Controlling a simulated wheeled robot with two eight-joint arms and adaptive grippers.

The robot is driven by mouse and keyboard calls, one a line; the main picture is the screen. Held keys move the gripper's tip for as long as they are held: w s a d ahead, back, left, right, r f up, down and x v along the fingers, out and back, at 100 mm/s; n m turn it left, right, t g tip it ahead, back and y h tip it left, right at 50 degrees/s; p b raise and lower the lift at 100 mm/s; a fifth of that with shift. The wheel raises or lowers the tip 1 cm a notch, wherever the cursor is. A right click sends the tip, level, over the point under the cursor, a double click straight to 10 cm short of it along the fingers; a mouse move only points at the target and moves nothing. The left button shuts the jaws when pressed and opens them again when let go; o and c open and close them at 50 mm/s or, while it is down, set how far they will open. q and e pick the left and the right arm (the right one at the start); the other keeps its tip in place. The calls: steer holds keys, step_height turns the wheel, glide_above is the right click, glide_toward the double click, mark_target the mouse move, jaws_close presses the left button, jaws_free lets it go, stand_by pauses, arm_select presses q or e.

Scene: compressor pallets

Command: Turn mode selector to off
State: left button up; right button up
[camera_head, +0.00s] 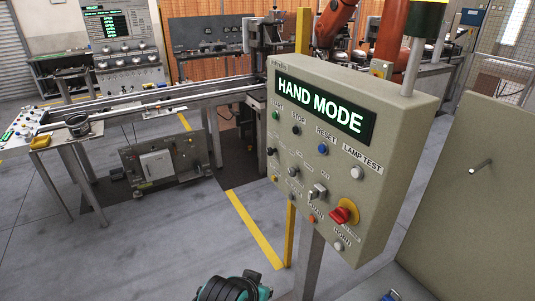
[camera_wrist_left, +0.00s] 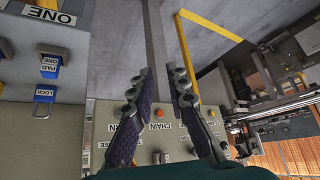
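The control box (camera_head: 400,110) stands at centre right with a lit display (camera_head: 320,105) reading "HAND MODE". Its face carries a silver selector knob (camera_head: 317,192), a black selector (camera_head: 271,151), a dark-and-silver selector (camera_head: 291,169) and a red rotary switch (camera_head: 345,211) on yellow. Their small labels are mostly unreadable, so I cannot tell which is the mode selector. In the left wrist view my left gripper (camera_wrist_left: 161,85) is open and empty, its fingers in front of the box's lower face, near an orange button (camera_wrist_left: 160,114). The right gripper is not in view.
A yellow post (camera_head: 290,235) stands behind the box. A grey-green panel (camera_head: 475,190) with a rod is at right. A conveyor line (camera_head: 150,105) runs behind. Open floor lies left.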

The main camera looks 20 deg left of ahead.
arm_select(q)
steer(key=o, duration=0.5)
steer(key=w+r+n, duration=0.1)
steer(key=w, duration=0.1)
steer(key=w+r+n+h, duration=0.1)
steer(key=w+n, duration=0.1)
steer(key=w+d+r+n, duration=0.1)
steer(key=w+r, duration=0.1)
steer(key=shift+h+p, duration=0.3)
steer(key=shift+p, duration=0.05)
steer(key=w+a+r+n+t+h+p, duration=0.1)
steer(key=w+a+r+n+h, duration=0.15)
steer(key=w+n, duration=0.5)
steer(key=w+a+r+n+h+p, duration=0.1)
steer(key=w+r+n+h, duration=0.2)
steer(key=w, duration=0.8)
steer(key=n+t+h, duration=0.4)
steer(key=n+t, duration=0.2)
steer(key=n, duration=0.8)
glide_toward(268, 153)
steer(key=x, duration=0.7)
steer(key=shift+d+b, duration=0.1)
steer(key=shift+b, duration=0.2)
steer(key=shift+w+d+r, duration=0.15)
steer(key=shift+w+d, duration=0.25)
steer(key=shift+w, duration=0.05)
